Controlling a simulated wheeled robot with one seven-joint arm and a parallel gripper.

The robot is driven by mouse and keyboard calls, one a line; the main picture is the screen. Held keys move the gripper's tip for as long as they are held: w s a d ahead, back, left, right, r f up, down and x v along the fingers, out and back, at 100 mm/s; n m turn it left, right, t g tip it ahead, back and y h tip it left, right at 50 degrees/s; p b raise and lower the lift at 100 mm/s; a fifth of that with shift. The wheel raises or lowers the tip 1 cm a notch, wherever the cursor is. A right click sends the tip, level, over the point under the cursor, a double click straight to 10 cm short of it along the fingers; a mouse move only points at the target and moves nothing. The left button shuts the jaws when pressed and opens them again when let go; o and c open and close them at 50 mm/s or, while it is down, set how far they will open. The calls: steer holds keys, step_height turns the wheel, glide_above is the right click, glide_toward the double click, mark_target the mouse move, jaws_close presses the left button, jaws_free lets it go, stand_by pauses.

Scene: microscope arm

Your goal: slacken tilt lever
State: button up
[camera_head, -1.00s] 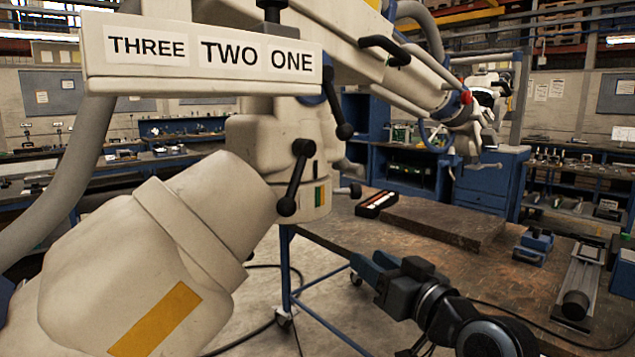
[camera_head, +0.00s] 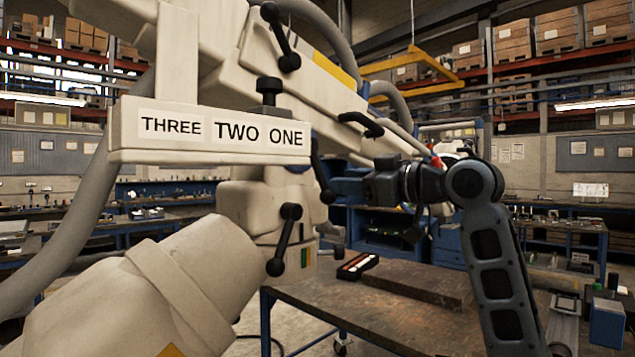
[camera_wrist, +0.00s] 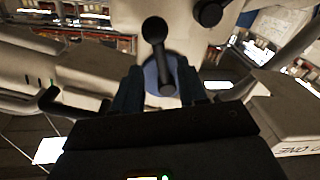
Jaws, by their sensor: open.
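A black lever with ball ends (camera_head: 320,170) hangs beside the right end of the white arm; I take it for the tilt lever, though no label says so. In the wrist view the lever (camera_wrist: 158,55) stands in front of a blue disc, lined up with the gap between my fingers. My gripper (camera_head: 338,187) points left at it, close by, with its fingers open. The wrist view shows the open fingers (camera_wrist: 162,78) on either side of the lever's lower end. Contact cannot be told.
A board reading THREE TWO ONE (camera_head: 215,155) is left of the lever. Another black lever (camera_head: 284,240) sits lower, with one more (camera_head: 281,36) above. A black handle (camera_head: 360,123) is just above my gripper. A brown workbench (camera_head: 390,320) lies below.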

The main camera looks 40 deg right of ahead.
mark_target(325, 181)
steer(key=w, duration=0.4)
steer(key=w+p, duration=0.1)
steer(key=w, duration=0.2)
steer(key=shift+a, duration=0.3)
jaws_close()
